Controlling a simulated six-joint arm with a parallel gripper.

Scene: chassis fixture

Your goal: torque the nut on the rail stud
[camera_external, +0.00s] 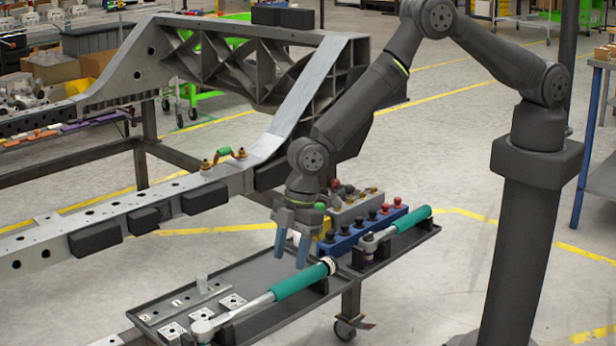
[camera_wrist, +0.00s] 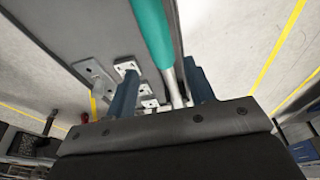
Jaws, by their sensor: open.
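My gripper (camera_external: 291,258) is open, its two blue fingers pointing down above the tray beside the teal handle. A torque wrench with a teal handle (camera_external: 300,278) and steel shaft lies across the tray, its ratchet head at the front. In the wrist view the teal handle (camera_wrist: 152,30) and shaft appear between the open fingers (camera_wrist: 163,82), with no visible grip on them. The chassis rail (camera_external: 165,205) carries two brass-coloured stud fittings, one on the left (camera_external: 206,164) and one on the right (camera_external: 241,153), joined by a green and red piece. Individual nuts are too small to tell.
The dark tray (camera_external: 160,303) holds white marked plates (camera_external: 233,301) and a grey bracket. A second teal-handled wrench (camera_external: 412,219) lies at its right end, beside a blue block of sockets (camera_external: 357,235). Black blocks (camera_external: 95,238) stick out along the rail's side.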

